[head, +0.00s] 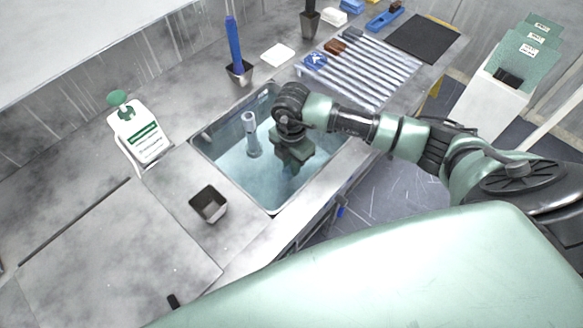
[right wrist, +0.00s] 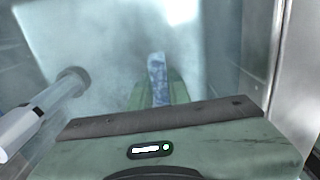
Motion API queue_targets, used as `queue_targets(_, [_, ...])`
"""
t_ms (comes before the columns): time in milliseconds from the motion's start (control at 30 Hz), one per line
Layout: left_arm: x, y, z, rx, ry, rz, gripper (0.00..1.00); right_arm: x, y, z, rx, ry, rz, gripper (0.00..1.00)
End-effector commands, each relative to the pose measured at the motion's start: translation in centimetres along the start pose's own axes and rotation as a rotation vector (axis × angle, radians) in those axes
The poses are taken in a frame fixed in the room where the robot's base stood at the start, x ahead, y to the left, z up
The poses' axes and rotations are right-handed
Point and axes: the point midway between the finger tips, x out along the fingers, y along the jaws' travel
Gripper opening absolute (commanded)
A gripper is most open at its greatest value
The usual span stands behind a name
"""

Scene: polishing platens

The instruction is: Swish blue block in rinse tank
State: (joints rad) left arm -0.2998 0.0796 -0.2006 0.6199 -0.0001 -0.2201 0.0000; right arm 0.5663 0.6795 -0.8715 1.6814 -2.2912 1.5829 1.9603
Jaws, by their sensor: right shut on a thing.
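My right gripper (head: 290,166) reaches down into the rinse tank (head: 213,158), right of its middle. In the right wrist view its green fingers (right wrist: 157,88) are shut on the blue block (right wrist: 157,75), which looks mottled blue and white and points away from the wrist. The block is hidden behind the gripper and wrist in the head view. The tank is a sunken metal basin with pale blue, hazy water. I cannot tell exactly how deep the block sits. My left gripper is not in view.
A grey standpipe (head: 251,134) rises in the tank left of the gripper; it also shows in the right wrist view (right wrist: 62,95). A small metal cup (head: 208,204) stands by the tank's near left edge. A ribbed drying rack (head: 365,72) lies beyond the tank.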

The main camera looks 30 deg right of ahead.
Motion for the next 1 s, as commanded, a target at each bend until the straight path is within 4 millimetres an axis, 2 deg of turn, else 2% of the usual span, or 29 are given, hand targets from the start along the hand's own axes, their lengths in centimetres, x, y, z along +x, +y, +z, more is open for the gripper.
queue_targets(267, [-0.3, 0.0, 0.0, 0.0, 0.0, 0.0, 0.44, -0.4, 0.0, 0.0, 0.0, 0.0, 0.001, 0.0])
queue_targets(600, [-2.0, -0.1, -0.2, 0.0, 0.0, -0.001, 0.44, -2.4, 0.0, 0.0, 0.0, 0.0, 0.001, 0.0])
queue_targets(767, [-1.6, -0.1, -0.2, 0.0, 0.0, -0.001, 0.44, -2.0, 0.0, 0.0, 0.0, 0.001, 0.001, 0.0])
queue_targets(1000, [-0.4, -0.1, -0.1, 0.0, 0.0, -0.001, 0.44, -0.4, 0.0, 0.0, 0.0, 0.0, 0.0, 0.0])
